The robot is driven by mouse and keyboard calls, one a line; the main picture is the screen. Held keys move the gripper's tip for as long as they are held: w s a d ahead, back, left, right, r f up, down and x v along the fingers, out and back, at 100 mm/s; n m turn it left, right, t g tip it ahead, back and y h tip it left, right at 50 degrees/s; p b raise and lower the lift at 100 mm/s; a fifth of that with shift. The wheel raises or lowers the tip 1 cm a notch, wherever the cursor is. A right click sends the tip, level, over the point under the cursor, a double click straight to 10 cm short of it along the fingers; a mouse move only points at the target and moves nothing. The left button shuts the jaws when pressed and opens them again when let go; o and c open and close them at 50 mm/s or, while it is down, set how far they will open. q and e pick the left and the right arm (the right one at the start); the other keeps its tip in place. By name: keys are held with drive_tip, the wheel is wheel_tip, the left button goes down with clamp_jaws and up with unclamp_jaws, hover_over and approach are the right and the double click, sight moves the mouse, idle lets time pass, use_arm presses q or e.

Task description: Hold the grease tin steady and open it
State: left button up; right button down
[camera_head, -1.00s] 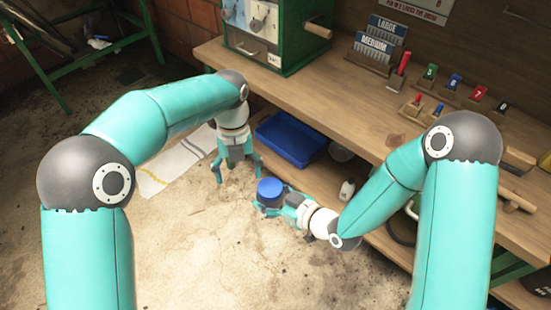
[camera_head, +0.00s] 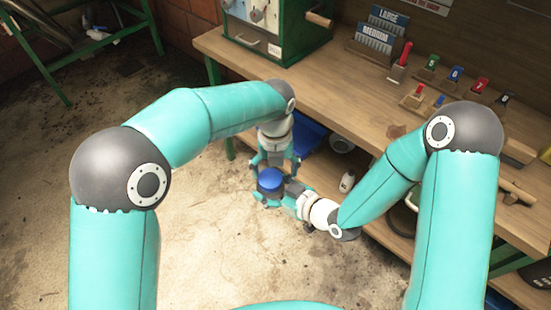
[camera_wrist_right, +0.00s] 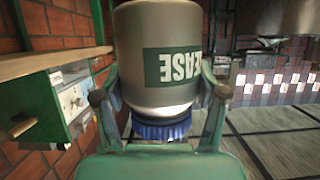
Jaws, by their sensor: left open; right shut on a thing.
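The grease tin shows in the right wrist view (camera_wrist_right: 160,55) as a pale grey can with a dark green label and upside-down lettering; its blue ribbed lid (camera_wrist_right: 162,129) is at the bottom of that picture. In the head view the blue lid (camera_head: 270,183) faces up and hides most of the tin. My right gripper (camera_head: 273,197) is shut around the tin's body, one finger on each side, and holds it off the floor. My left gripper (camera_head: 275,163) points down with open fingers, close to the lid. Whether it touches the lid I cannot tell.
The wooden workbench (camera_head: 365,95) runs along the right, with a green cabinet (camera_head: 280,35), card racks and small coloured items on top. A blue tray (camera_head: 311,137) on the lower shelf is partly hidden by my left arm. Concrete floor (camera_head: 215,245) lies open in front.

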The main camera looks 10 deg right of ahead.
use_arm(q)
drive_tip(key=shift+f, duration=0.45)
drive_tip(key=shift+s+d+f, duration=0.1)
drive_tip(key=shift+f, duration=0.1)
clamp_jaws()
